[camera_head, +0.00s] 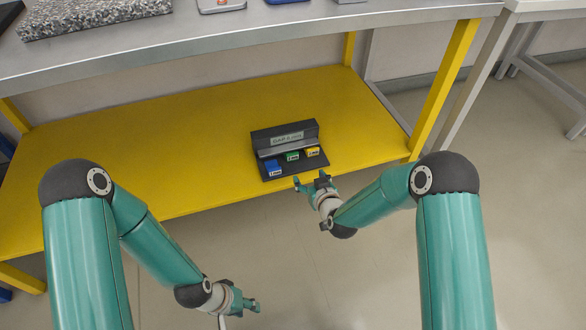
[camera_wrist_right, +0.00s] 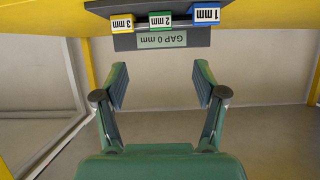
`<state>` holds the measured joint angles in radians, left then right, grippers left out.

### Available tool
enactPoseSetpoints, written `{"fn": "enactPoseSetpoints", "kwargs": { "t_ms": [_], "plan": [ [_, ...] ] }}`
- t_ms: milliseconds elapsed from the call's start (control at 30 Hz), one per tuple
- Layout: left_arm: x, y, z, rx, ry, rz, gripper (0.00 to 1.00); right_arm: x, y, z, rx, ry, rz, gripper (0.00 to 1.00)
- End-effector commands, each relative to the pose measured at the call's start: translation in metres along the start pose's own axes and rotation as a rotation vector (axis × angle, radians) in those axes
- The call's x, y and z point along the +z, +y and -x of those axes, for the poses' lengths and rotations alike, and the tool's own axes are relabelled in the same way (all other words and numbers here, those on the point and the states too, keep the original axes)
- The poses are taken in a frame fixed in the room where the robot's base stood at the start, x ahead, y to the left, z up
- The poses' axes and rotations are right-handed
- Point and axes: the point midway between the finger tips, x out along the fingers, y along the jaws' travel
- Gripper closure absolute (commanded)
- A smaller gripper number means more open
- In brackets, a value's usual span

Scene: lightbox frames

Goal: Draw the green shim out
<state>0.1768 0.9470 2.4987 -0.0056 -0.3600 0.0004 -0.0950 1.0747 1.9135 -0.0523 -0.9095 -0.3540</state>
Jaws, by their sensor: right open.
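The green shim (camera_head: 292,156) sits between the blue shim (camera_head: 274,169) and the yellow shim (camera_head: 312,152) in a dark gauge block (camera_head: 285,131) on the yellow shelf. In the right wrist view the green shim (camera_wrist_right: 160,20) is labelled 2 mm, with the blue 1 mm shim (camera_wrist_right: 206,15) and yellow 3 mm shim (camera_wrist_right: 122,24) beside it. My right gripper (camera_wrist_right: 161,88) is open and empty, in front of the block and apart from the shims. My left gripper (camera_head: 250,304) is low at the front, away from the block; its jaw opening is unclear.
The yellow shelf (camera_head: 150,150) is clear to the left of the block. A grey worktop (camera_head: 220,40) lies above it, bearing a speckled slab (camera_head: 90,14). A yellow leg (camera_head: 444,85) stands at the right. A label (camera_wrist_right: 162,39) reads GAP 0 mm.

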Motion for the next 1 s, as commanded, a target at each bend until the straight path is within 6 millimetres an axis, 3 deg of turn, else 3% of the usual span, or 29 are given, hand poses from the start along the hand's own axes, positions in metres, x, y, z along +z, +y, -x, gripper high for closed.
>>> {"fn": "enactPoseSetpoints", "kwargs": {
  "t_ms": [33,367,1000],
  "plan": [
    [0.000,-0.003,-0.009,0.000,0.001,0.000,0.60,0.003,-0.001,-0.007,0.001,0.019,0.009,0.29],
    [0.000,-0.007,-0.019,0.000,0.001,0.000,0.60,-0.001,-0.002,-0.036,0.004,0.038,0.019,0.29],
    [-0.001,-0.022,-0.060,0.000,0.000,0.000,0.60,-0.003,-0.002,-0.147,0.002,0.037,0.018,0.29]
  ]
}}
